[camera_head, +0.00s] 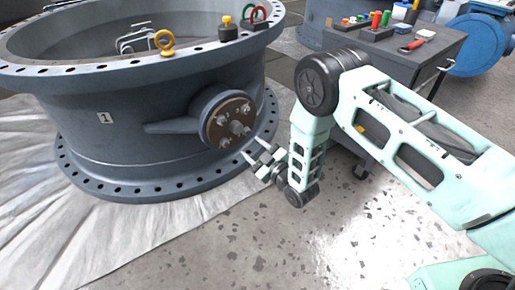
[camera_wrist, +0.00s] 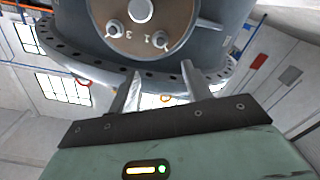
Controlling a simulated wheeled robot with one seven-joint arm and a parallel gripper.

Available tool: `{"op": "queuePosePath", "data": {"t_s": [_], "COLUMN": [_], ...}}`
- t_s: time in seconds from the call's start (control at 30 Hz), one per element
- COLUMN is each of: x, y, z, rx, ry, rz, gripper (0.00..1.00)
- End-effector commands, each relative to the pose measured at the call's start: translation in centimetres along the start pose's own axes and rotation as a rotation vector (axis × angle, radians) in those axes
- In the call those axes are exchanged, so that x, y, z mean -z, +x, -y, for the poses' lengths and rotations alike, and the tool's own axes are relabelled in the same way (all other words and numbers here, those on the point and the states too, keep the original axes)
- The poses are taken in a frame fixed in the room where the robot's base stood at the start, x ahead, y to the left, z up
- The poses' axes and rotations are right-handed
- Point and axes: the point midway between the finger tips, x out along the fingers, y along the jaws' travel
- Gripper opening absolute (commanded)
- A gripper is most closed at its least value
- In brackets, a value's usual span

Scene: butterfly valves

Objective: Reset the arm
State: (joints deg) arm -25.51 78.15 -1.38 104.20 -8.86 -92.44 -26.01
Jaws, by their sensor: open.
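My gripper (camera_head: 262,162) is at the end of my pale green arm, low beside the right side of the big grey valve body (camera_head: 130,120). In the wrist view my gripper (camera_wrist: 160,88) shows two fingers standing apart with nothing between them. The valve's round brown flange plate (camera_head: 230,123) with several bolts is just above and left of my fingertips in the head view. The flange plate (camera_wrist: 140,22) fills the top middle of the wrist view, beyond the fingers. I cannot tell the exact gap between fingertips and valve.
A dark tool cart (camera_head: 430,65) with coloured items stands behind my arm. A blue valve (camera_head: 485,40) is at the back right. A pale sheet (camera_head: 50,235) lies under the valve; the front floor is clear.

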Motion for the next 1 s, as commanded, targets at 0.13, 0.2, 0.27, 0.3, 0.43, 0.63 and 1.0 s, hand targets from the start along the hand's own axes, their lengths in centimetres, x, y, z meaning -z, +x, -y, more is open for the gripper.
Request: {"op": "queuePosePath", "data": {"t_s": [0.13,0.2,0.27,0.3,0.43,0.63,1.0], "x": [0.0,0.0,0.0,-0.1,-0.1,-0.1,5.0], "y": [-1.3,-1.5,-1.6,-1.6,-1.6,-1.5,0.7], "z": [0.0,0.0,0.0,0.0,0.0,0.0,-1.3], "rx": [0.0,0.0,0.0,0.0,0.0,0.0,0.064], "ry": [0.001,0.001,0.0,0.0,0.0,0.0,0.111], "rz": [0.002,0.001,0.001,0.001,0.001,0.001,0.204], "gripper": [0.49,0.49,0.49,0.49,0.49,0.49,0.49]}}
